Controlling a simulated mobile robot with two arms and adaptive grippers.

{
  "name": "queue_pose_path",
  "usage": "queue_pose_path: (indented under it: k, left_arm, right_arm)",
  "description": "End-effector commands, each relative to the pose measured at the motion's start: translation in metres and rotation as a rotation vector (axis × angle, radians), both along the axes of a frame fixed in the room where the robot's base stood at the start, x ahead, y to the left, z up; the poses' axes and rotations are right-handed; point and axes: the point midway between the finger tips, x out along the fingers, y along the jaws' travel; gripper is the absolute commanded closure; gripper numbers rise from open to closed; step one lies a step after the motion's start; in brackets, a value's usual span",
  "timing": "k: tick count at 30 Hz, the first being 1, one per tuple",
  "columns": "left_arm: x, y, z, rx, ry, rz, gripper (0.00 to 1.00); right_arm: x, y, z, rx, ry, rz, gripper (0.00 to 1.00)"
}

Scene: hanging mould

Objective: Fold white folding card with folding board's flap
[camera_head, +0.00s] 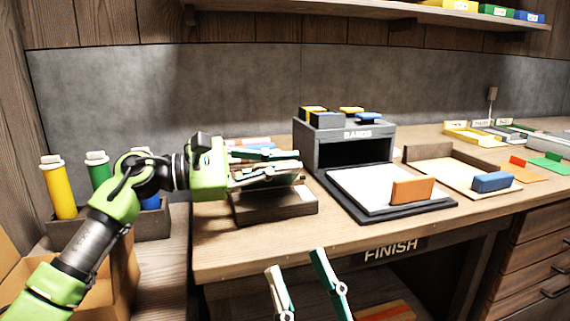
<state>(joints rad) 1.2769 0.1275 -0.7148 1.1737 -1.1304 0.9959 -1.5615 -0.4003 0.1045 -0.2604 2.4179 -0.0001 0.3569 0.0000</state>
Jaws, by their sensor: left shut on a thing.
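My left gripper (285,167) is above a dark wooden stand (273,207) near the table's left end. It is shut on a thin pale piece that looks like the white folding card, but the fingers hide most of it. A dark-edged board with a pale panel (362,187) and an upright orange tab (412,191) lies right of the stand. It looks like the folding board; I cannot tell which part is the flap. My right gripper (298,260) is low in front of the table edge, fingers apart and empty.
A grey box marked BANDS (345,133) stands behind the board. A wooden tray (458,169) with a blue block (492,182) is to the right. Yellow (58,188) and green (97,168) bottles stand left. Table is bare near the FINISH label (391,250).

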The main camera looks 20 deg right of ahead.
Motion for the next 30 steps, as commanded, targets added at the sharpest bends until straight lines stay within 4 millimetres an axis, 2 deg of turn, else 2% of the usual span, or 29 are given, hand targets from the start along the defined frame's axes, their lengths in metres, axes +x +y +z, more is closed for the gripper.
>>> queue_pose_path:
  k: [10, 12, 13, 23, 26, 30]
  left_arm:
    - [0.003, 0.002, -0.003, 0.004, 0.002, 0.007, 1.00]
    - [0.003, 0.002, -0.003, 0.003, 0.002, 0.007, 0.79]
    - [0.003, 0.002, -0.003, 0.003, 0.002, 0.007, 0.76]
    - [0.001, 0.001, 0.000, 0.000, -0.001, 0.003, 0.76]
    - [0.001, 0.008, 0.000, 0.000, -0.001, 0.004, 0.76]
    - [0.002, 0.031, 0.000, 0.001, -0.001, 0.006, 0.76]
  right_arm:
    - [0.000, 0.000, 0.000, 0.001, -0.003, 0.000, 0.60]
    - [0.000, 0.000, 0.000, 0.001, -0.003, 0.000, 0.60]
    - [0.000, 0.000, 0.000, 0.001, -0.003, 0.000, 0.60]
    - [0.000, 0.000, 0.000, 0.001, 0.000, 0.001, 0.60]
    - [0.000, 0.000, 0.000, 0.001, 0.000, 0.001, 0.60]
    - [0.000, 0.000, 0.000, 0.001, 0.000, 0.001, 0.60]
